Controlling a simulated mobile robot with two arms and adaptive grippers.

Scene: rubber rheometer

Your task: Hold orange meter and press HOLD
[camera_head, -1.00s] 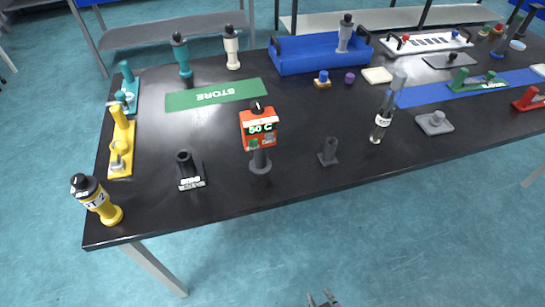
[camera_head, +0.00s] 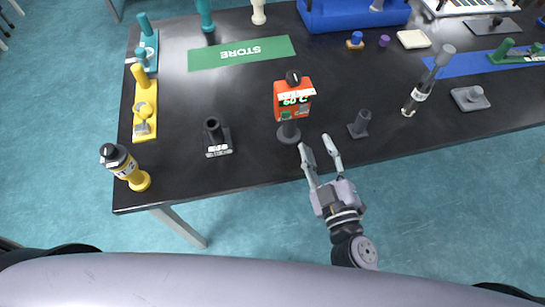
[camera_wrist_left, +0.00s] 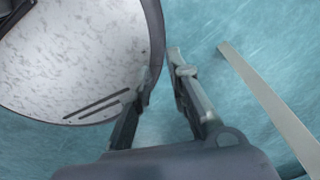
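The orange meter (camera_head: 293,99) stands upright on a dark round stand near the front edge of the black table. Its display reads like "60 C", and it has a black knob on top and a green patch low on its face, perhaps a button. My right gripper (camera_head: 320,147) is open and empty, its fingertips at the table's front edge, below and right of the meter, apart from it. My left gripper is out of the head view. In the left wrist view the left gripper (camera_wrist_left: 165,62) is open, with nothing between its fingers, above the floor.
A dark holder (camera_head: 359,124) stands just right of the meter, and a black labelled holder (camera_head: 217,138) to its left. A green STORE mat (camera_head: 241,52) lies behind.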

